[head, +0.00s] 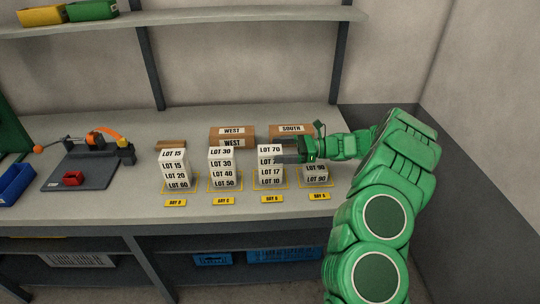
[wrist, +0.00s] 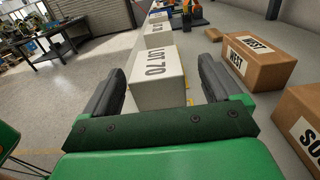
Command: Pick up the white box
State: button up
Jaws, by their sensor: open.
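Several white boxes stand in stacks on the grey workbench. The top box of the third stack, marked LOT 70 (head: 269,149), also shows in the wrist view (wrist: 157,80). My gripper (head: 284,152) is at that top box, coming from the right. In the wrist view my gripper's two dark fingers (wrist: 160,72) are apart, one on each side of the LOT 70 box. A gap shows beside the box on each side. The lower boxes of that stack (head: 270,173) are partly hidden by the gripper. A shorter stack marked LOT 90 (head: 315,173) stands to its right.
Brown cartons marked WEST (head: 232,131) and SOUTH (head: 291,130) lie behind. A fixture with an orange clamp (head: 105,135) stands at left. The bench's front strip carries yellow bay labels.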

aim_at(270, 150)
jog(key=a, duration=0.4)
jog(key=shift+s+a+r, duration=0.1)
jog(key=shift+s+r, duration=0.1)
jog(key=shift+s, duration=0.05)
jog(key=shift+c, duration=0.4)
jog(key=c, duration=1.1)
jog(key=shift+r, duration=0.1)
